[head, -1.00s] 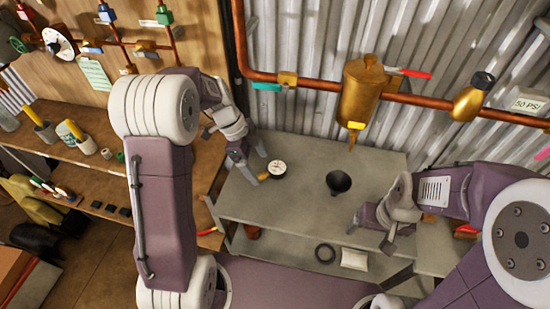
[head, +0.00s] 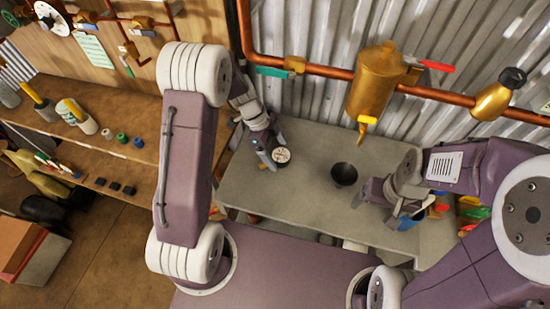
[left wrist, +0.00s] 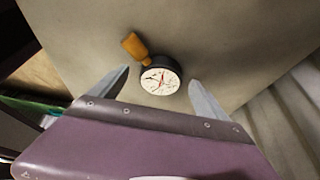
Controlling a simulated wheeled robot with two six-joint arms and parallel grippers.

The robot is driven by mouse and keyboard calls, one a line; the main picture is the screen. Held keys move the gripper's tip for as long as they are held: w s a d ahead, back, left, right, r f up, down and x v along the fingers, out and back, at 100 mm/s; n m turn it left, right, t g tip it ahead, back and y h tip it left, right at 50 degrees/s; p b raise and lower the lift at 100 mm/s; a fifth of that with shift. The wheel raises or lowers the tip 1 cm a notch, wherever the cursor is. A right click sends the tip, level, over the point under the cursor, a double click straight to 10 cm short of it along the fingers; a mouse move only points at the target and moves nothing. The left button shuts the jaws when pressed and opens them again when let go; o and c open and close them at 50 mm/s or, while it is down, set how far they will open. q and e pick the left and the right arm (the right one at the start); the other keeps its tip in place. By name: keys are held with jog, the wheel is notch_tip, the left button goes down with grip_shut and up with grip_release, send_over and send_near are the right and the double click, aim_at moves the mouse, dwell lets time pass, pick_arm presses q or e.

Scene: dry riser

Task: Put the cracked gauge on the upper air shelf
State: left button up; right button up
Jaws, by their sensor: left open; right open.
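The gauge (head: 282,155) lies on the grey bench top (head: 310,190). It has a black rim and a white face with a red needle and dark crack-like lines. In the left wrist view the gauge (left wrist: 160,80) lies face up, its brass-coloured stem (left wrist: 133,45) pointing away to the upper left. My left gripper (head: 270,158) is open at the gauge, its fingers on either side of it in the wrist view; contact cannot be told. My right gripper (head: 373,208) is open and empty over the bench's right part. I cannot tell which surface is the upper air shelf.
A black funnel-like cup (head: 344,174) stands mid-bench. A brass vessel (head: 377,82) hangs on the copper pipe (head: 440,95) above. Coloured items (head: 470,212) lie at the right. A wooden workbench (head: 110,125) with several small parts stands at the left. Bare bench top lies around the cup.

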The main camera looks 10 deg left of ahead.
pick_arm(q)
jog(key=shift+d+f, duration=0.2)
jog(key=shift+f, duration=0.3)
jog(key=shift+w+f, duration=0.15)
jog(key=c, duration=1.7)
pick_arm(e)
jog(key=shift+w, duration=0.15)
pick_arm(q)
jog(key=shift+r, duration=0.4)
pick_arm(e)
jog(key=shift+f, duration=0.1)
pick_arm(q)
notch_tip(320, 180, up, 3)
pick_arm(e)
jog(key=shift+f, duration=0.1)
pick_arm(q)
jog(key=s+d+r, duration=0.1)
jog(key=s+r, duration=0.1)
jog(key=s, duration=0.1)
jog(key=s+d+r+b, duration=0.1)
jog(key=s+d+r, duration=0.1)
jog(key=s+r, duration=0.1)
jog(key=s+d+r, duration=0.2)
jog(key=s, duration=0.2)
jog(key=shift+s+d+r+b, duration=0.1)
jog(key=shift+s+r+b, duration=0.05)
jog(key=shift+s+b, duration=0.2)
pick_arm(e)
jog(key=shift+f, duration=0.7)
